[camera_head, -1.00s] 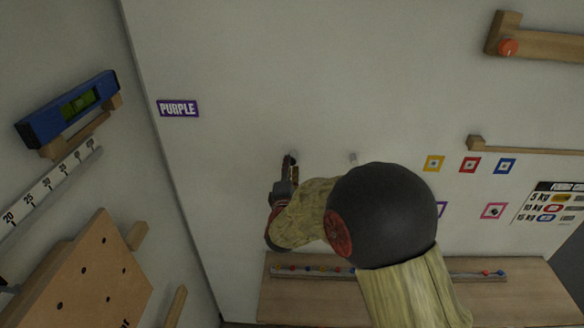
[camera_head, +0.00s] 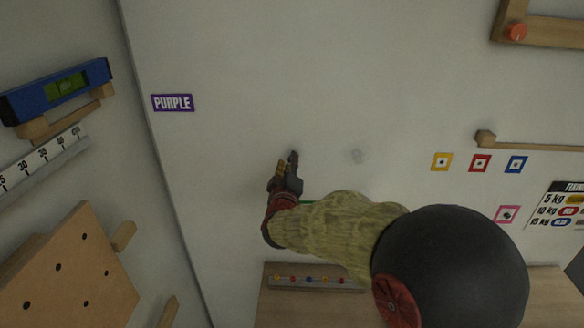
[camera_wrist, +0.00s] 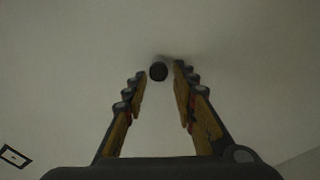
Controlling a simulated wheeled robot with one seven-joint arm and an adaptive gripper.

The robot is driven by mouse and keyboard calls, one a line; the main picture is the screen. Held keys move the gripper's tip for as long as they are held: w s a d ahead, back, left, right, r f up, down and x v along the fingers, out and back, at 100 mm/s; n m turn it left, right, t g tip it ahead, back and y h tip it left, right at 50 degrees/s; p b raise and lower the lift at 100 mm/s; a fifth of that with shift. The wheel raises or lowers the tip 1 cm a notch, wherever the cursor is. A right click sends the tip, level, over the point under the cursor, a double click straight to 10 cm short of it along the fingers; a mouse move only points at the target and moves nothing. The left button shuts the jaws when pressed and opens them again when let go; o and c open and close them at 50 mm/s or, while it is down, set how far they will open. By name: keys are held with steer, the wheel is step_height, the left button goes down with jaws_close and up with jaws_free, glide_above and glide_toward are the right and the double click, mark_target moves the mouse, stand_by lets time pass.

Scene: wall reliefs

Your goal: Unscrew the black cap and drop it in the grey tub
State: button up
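The black cap (camera_wrist: 158,73) shows in the wrist view as a small dark round end on a paler stub against the wall. My gripper (camera_wrist: 160,70) is open, with one finger on each side of the cap in the picture. A gap shows on both sides, and I cannot tell how far the fingertips reach along it. In the head view my gripper (camera_head: 289,160) is close to the wall, left of the middle, and I cannot make out the cap there. I see no grey tub in either view.
A wooden bench (camera_head: 310,305) with a strip of coloured knobs is below. A PURPLE sign (camera_head: 172,103), a blue level (camera_head: 58,88) and a pegboard (camera_head: 70,265) are left. Wall above is clear.

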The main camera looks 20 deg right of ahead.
steer(key=m+b, duration=0.5)
steer(key=shift+d+r, duration=0.1)
steer(key=shift+r, duration=0.1)
steer(key=shift+c, duration=1)
steer(key=c, duration=0.5)
steer(key=n+p, duration=0.2)
steer(key=p, duration=0.2)
steer(key=shift+r, duration=0.2)
jaws_close()
steer(key=shift+f+n+p, duration=0.15)
steer(key=shift+n+p, duration=0.85)
steer(key=shift+p, duration=0.25)
steer(key=shift+f+n, duration=0.2)
steer(key=shift+n, duration=0.2)
